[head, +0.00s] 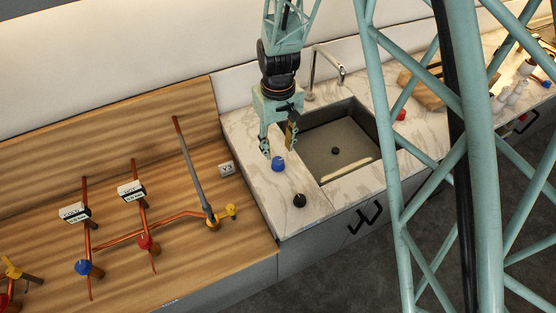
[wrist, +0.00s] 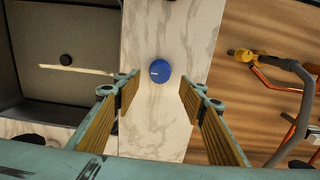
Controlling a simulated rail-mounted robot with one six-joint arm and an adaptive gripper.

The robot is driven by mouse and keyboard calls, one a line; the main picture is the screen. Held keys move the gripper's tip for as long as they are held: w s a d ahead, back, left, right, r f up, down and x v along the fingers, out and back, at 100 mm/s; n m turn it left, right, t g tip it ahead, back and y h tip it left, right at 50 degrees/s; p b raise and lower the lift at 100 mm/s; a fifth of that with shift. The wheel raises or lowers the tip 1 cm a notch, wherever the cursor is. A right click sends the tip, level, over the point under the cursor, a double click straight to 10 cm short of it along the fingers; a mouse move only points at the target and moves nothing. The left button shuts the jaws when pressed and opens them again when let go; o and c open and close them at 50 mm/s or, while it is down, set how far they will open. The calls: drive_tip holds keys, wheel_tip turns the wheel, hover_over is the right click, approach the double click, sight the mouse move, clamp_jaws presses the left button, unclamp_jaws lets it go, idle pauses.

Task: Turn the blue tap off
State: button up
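A round blue knob (head: 278,163) stands on the marble counter beside the sink. In the wrist view the blue knob (wrist: 160,71) shows a small white mark on its top, at the left side. My gripper (head: 279,148) is above it, pointing down, with its fingers spread and nothing between them. In the wrist view the knob appears beyond the open fingertips of my gripper (wrist: 159,86), roughly centred between them. Another blue handle (head: 83,267) is on a copper pipe on the wooden panel at the left.
A black knob (head: 300,200) stands near the counter's front edge. The sink (head: 345,150) is right of my gripper, with a curved faucet (head: 328,62) behind it. A red knob (head: 400,114) is right of the sink. Copper pipes with a red valve (head: 144,242) and yellow valve (head: 230,211) are at left.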

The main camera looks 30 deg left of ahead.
sight(278, 160)
drive_tip(key=shift+f+p, duration=0.35)
drive_tip(key=shift+f, duration=3.5)
drive_tip(key=shift+c, duration=0.5)
drive_tip(key=c, duration=0.7)
